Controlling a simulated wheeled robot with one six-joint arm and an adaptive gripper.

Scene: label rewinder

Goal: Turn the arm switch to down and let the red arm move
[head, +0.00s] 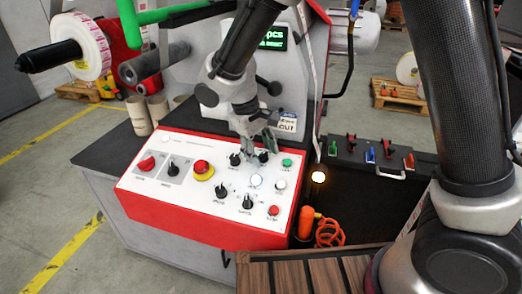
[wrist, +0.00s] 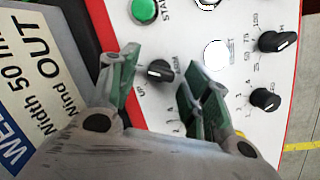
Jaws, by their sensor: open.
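The arm switch is a small black knob (wrist: 159,71) with a white mark, in the wrist view. "UP" is printed at its lower left. Its white mark sits on the knob's left side; I cannot tell its exact setting. My gripper (wrist: 165,62) is open, its two green-padded fingers on either side of the knob, with no clear contact. In the head view my gripper (head: 262,140) is over the upper right of the control panel (head: 140,196), partly covering the knob. A red part (head: 128,25) shows behind the label roll; I cannot tell if it is the red arm.
A green start button (wrist: 144,10) lies close to the knob. Other knobs (wrist: 265,100) and a red emergency button (head: 203,169) share the panel. A green bar (head: 170,12) and a label roll (head: 82,45) stand behind. A black toolbox (head: 365,190) is at the right.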

